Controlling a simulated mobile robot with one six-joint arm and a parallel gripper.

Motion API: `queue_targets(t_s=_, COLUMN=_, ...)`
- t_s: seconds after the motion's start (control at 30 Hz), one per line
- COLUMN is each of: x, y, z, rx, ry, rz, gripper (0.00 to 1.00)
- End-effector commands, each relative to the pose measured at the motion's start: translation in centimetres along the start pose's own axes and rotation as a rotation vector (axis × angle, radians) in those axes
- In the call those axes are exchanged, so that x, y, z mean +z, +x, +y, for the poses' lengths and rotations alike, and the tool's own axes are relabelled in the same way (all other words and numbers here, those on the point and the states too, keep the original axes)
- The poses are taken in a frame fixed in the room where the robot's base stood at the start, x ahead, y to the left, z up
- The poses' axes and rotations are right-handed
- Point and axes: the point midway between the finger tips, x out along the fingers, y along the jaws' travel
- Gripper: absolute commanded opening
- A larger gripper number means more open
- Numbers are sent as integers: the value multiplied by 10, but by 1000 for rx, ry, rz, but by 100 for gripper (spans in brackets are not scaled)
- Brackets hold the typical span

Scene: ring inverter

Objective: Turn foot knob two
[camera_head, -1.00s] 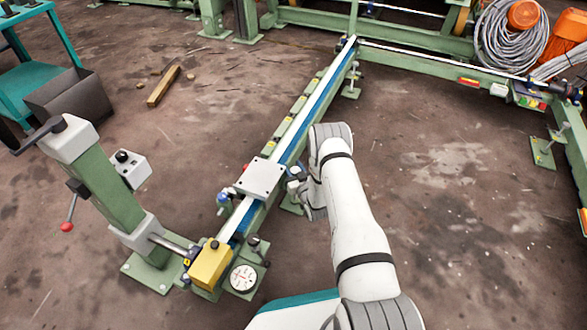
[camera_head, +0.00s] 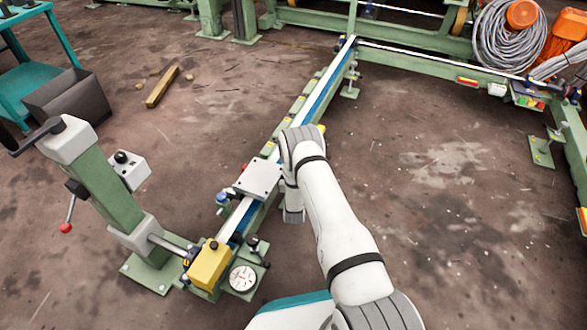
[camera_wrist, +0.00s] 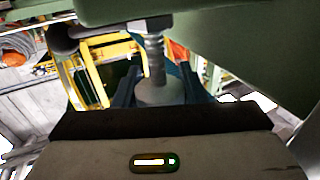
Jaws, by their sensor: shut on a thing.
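In the wrist view, a grey round foot knob (camera_wrist: 158,93) sits on a threaded rod (camera_wrist: 154,52) below a green beam. The two dark fingers of my gripper (camera_wrist: 158,82) stand on either side of the knob and are shut on it. In the head view, my wrist is at the right side of the long green rail (camera_head: 315,108), near the grey plate (camera_head: 259,179). The fingers and the held knob are hidden there by my arm and the rail. Which numbered foot this is cannot be read.
A yellow block (camera_head: 211,265) and a round dial (camera_head: 243,278) are at the rail's near end. A green post with a crank (camera_head: 100,185) stands left. Another foot (camera_head: 350,88) supports the rail farther back. The floor right of my arm is clear.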

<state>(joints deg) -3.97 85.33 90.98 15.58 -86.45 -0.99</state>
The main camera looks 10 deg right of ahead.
Motion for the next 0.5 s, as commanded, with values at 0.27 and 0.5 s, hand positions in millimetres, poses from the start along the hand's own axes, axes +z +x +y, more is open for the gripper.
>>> queue_targets(t_s=0.27, x=0, y=-1, z=-2, rx=15, ry=0, rz=0, gripper=15)
queue_targets(t_s=0.5, x=0, y=-1, z=-2, rx=14, ry=0, rz=-1, gripper=47)
